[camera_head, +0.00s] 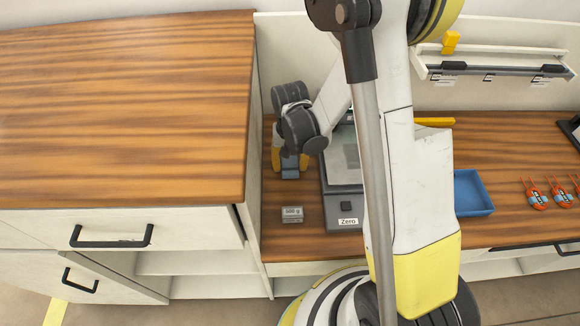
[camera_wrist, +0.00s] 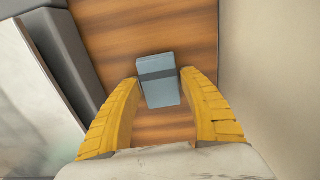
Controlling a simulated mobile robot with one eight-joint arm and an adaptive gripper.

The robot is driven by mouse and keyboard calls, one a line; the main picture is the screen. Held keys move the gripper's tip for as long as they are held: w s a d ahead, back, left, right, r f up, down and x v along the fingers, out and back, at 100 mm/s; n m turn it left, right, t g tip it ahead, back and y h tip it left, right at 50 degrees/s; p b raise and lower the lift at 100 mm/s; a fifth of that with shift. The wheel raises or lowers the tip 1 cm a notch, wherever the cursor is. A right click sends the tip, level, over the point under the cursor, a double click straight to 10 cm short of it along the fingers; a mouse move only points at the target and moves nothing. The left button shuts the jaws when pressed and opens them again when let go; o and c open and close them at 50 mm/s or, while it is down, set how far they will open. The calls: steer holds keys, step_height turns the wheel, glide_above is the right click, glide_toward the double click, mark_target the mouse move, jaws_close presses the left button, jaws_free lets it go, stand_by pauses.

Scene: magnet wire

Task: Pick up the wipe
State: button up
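A small blue-grey folded piece with a darker band, which looks like the wipe (camera_wrist: 160,88), lies on the wooden worktop in the wrist view. The fingertips are close to the piece's side edges; firm contact does not show. In the head view my gripper (camera_head: 290,160) is at the left end of the worktop, partly hidden by its own wrist.
A dark scale (camera_head: 345,200) marked "Zero" stands right of my gripper. The taller wooden cabinet (camera_head: 130,100) walls off the left side. A blue tray (camera_head: 472,192) and orange-red items (camera_head: 537,197) lie further right.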

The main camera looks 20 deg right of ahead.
mark_target(293, 166)
steer(key=c, duration=0.4)
steer(key=shift+r+p, duration=0.3)
steer(key=shift+r, duration=0.15)
steer(key=r, duration=0.1)
steer(key=r+p, duration=0.2)
steer(key=r, duration=0.1)
steer(key=shift+s+d, duration=0.2)
steer(key=shift+d, duration=0.1)
steer(key=s+d+r+p, duration=0.1)
steer(key=s+d+r, duration=0.1)
steer(key=d, duration=0.1)
steer(key=s+d+r+p, duration=0.1)
steer(key=s+d+r, duration=0.1)
steer(key=s+d+r+p, duration=0.2)
steer(key=d, duration=0.1)
steer(key=shift+s+d, duration=0.35)
steer(key=shift+o, duration=0.2)
